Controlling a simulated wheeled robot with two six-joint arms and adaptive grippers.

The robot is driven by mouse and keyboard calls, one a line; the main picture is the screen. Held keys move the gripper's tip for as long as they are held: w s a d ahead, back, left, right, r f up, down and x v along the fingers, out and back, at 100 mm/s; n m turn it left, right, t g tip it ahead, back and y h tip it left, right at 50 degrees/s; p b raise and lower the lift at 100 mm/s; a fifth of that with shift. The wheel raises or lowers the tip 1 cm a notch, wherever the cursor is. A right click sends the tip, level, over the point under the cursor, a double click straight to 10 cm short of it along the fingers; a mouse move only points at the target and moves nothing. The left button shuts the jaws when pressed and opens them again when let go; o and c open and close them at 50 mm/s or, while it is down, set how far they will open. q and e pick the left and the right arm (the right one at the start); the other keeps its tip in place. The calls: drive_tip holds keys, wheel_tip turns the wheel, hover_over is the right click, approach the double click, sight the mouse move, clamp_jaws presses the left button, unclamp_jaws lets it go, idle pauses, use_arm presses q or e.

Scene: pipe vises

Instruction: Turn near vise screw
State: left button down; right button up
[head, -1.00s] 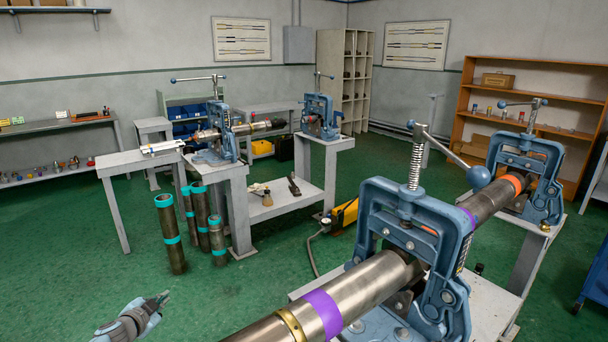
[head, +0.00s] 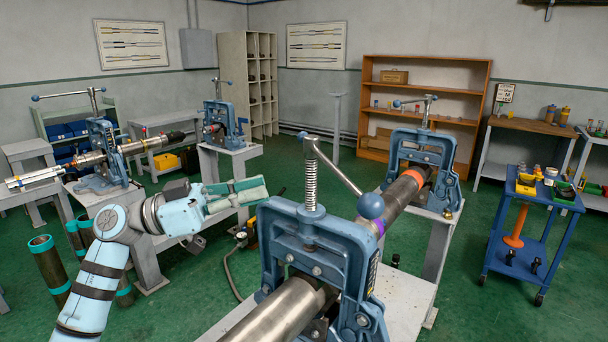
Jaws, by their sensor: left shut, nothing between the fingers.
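The near vise (head: 322,240) is a blue frame on a grey stand, with a steel pipe (head: 282,312) through it. Its vertical screw (head: 311,182) stands on top. A T-handle bar (head: 338,168) slants from the screw's top down to the right, ending in a blue ball (head: 370,205). My left gripper (head: 262,190) is raised just left of the near vise, its fingers pointing right toward the screw. The fingers are shut with nothing between them and appear apart from the handle. My right gripper is out of view.
A second vise (head: 422,160) holds the pipe's far end. Two more vises, one at left (head: 103,155) and one behind (head: 222,125), stand on grey stands. A blue cart (head: 520,235) is at right. Green floor lies open between the cart and the far vise's stand.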

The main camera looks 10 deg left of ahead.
use_arm(q)
approach(336, 173)
drive_tip(key=f+x, duration=0.1)
drive_tip(key=x, duration=0.3)
drive_tip(key=shift+w+d+r+p, duration=0.15)
drive_tip(key=shift+d+r+p, duration=0.3)
drive_tip(key=shift+r, duration=0.2)
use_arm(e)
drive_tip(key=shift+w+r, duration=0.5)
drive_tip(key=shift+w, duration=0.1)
use_arm(q)
drive_tip(key=shift+w, duration=0.1)
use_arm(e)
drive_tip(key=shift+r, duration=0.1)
